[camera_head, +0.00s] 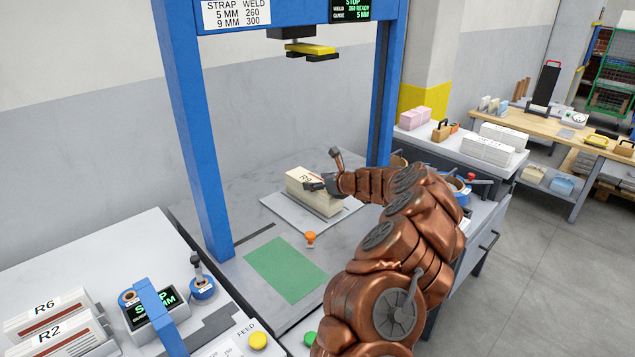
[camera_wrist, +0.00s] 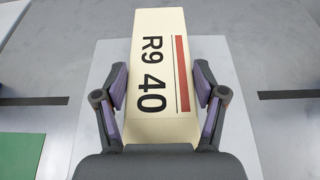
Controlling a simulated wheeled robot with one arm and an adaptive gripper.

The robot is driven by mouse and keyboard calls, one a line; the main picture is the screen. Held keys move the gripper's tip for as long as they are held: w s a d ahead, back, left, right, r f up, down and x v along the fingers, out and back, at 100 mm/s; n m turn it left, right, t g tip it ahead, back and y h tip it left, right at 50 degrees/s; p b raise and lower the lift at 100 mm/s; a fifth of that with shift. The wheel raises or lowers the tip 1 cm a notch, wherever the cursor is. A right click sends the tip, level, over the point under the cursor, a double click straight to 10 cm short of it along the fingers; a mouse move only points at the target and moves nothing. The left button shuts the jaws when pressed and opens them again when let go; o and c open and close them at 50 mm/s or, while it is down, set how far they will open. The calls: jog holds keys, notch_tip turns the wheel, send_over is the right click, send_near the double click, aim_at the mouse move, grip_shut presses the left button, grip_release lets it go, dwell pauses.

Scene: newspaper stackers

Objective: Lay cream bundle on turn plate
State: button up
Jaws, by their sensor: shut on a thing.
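The cream bundle (camera_head: 312,188) is a long cream block marked "R9 40" with a red stripe. It also shows in the wrist view (camera_wrist: 160,75), lengthwise between my fingers. My gripper (camera_head: 325,180) is shut on its sides; in the wrist view the two finger pads (camera_wrist: 160,90) press on either side. The light grey turn plate (camera_head: 283,211) lies under the bundle, and its bare surface shows around it in the wrist view (camera_wrist: 98,85). I cannot tell whether the bundle touches the plate or hangs just above it.
A blue strapping frame (camera_head: 200,130) stands around the bench, with a yellow and black head (camera_head: 311,48) above. A green mat (camera_head: 285,269) and an orange knob (camera_head: 310,238) are in front of the plate. Bundles R6 and R2 (camera_head: 55,325) lie at the left.

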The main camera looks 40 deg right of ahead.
jog(key=o, duration=1.9)
jog(key=shift+f, duration=0.1)
jog(key=v, duration=1.2)
